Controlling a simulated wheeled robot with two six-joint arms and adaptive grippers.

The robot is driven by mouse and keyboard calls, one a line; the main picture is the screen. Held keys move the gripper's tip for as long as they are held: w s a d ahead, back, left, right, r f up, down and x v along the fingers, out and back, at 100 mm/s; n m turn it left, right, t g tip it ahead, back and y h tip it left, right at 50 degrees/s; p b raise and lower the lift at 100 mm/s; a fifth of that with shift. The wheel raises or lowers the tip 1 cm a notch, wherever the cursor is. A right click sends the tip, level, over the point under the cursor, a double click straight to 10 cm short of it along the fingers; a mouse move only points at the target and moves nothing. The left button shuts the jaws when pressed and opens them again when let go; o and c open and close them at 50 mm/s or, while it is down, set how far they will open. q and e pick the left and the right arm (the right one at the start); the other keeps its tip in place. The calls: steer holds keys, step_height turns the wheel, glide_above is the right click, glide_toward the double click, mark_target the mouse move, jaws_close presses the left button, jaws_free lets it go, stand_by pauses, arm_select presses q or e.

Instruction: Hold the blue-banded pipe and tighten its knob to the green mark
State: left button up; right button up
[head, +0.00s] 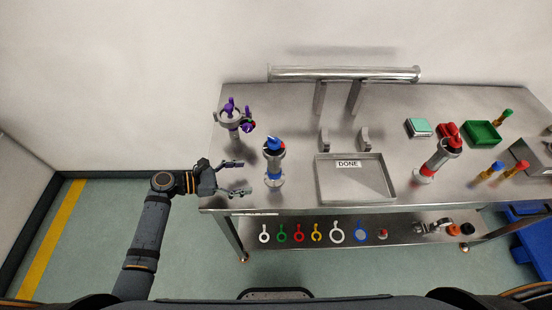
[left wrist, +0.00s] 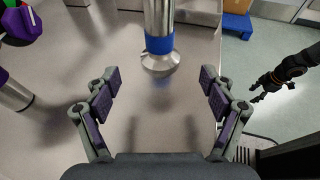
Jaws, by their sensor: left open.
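The blue-banded pipe (head: 275,163) stands upright near the table's front left edge, with its blue knob (head: 272,143) on top. A small red spot shows by the knob; I cannot make out a green mark. My left gripper (head: 245,178) is open and empty, just left of the pipe, fingers pointing at it. In the left wrist view the pipe's blue band (left wrist: 159,46) and flared base are beyond the open fingertips (left wrist: 159,77), not touching them. The knob is outside that view. My right gripper (left wrist: 262,88) shows small at the right edge there, its opening unclear.
A purple-knobbed pipe (head: 235,122) stands behind left, close to my left gripper. A DONE tray (head: 322,193) lies to the right. A red-banded pipe (head: 436,160), green tray (head: 483,133) and several small tools stand farther right. The lower shelf (head: 400,238) holds several rings.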

mark_target(268, 174)
arm_select(q)
steer(key=b+x, duration=0.1)
steer(key=x, duration=0.1)
steer(key=b+x, duration=0.1)
steer(key=x, duration=0.1)
steer(key=shift+w+d+f, duration=0.15)
steer(key=shift+d+f, duration=0.1)
steer(key=shift+f, duration=0.05)
steer(key=x, duration=0.3)
steer(key=shift+w+d+r, duration=0.15)
steer(key=shift+d, duration=0.25)
steer(key=shift+w+d+f, duration=0.2)
steer(key=shift+d+f, duration=0.1)
steer(key=shift+d, duration=0.35)
arm_select(e)
steer(key=shift+f, duration=1.4)
arm_select(q)
steer(key=c, duration=1.3)
arm_select(e)
steer(key=shift+a, duration=0.2)
steer(key=shift+d, duration=0.1)
